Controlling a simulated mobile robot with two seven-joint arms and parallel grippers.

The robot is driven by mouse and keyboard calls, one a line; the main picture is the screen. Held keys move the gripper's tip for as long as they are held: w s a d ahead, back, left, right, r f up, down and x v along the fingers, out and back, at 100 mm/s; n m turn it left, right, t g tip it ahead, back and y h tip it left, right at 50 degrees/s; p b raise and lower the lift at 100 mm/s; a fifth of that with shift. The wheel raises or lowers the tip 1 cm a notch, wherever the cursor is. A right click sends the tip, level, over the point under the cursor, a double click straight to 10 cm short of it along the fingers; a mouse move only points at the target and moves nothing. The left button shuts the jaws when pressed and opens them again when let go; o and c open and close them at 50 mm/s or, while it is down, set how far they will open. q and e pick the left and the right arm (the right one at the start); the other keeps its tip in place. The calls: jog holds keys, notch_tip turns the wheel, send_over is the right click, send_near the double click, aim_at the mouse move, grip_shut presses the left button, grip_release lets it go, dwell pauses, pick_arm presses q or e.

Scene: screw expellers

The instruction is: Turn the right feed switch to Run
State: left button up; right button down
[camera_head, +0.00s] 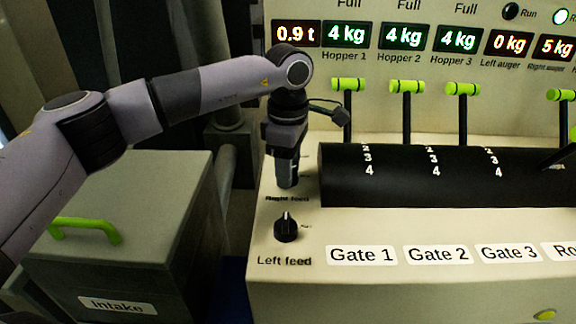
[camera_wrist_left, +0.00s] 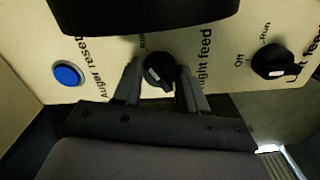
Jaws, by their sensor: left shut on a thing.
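The right feed switch (camera_wrist_left: 158,72) is a round black knob with a pale pointer mark in the left wrist view. Its mark looks slanted, and I cannot tell clearly which setting it points at. A partly covered "Run" label stands above it. My left gripper (camera_wrist_left: 161,86) is shut on the knob, one finger on each side. In the head view my left gripper (camera_head: 287,186) points straight down at the panel, hiding the knob just above the "Right feed" label. My right gripper is not in view.
The left feed switch (camera_head: 286,228) is close in front, its pointer upward in the head view. A blue auger reset button (camera_wrist_left: 68,74) lies on the knob's other side. The black gate drum (camera_head: 400,185) with green-tipped levers stands right. The intake box (camera_head: 130,235) is left.

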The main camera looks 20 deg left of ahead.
pick_arm(q)
jog(key=o, duration=1.1)
jog(key=shift+c, duration=0.2)
notch_tip(320, 180, up, 7)
jog(key=shift+r, duration=0.15)
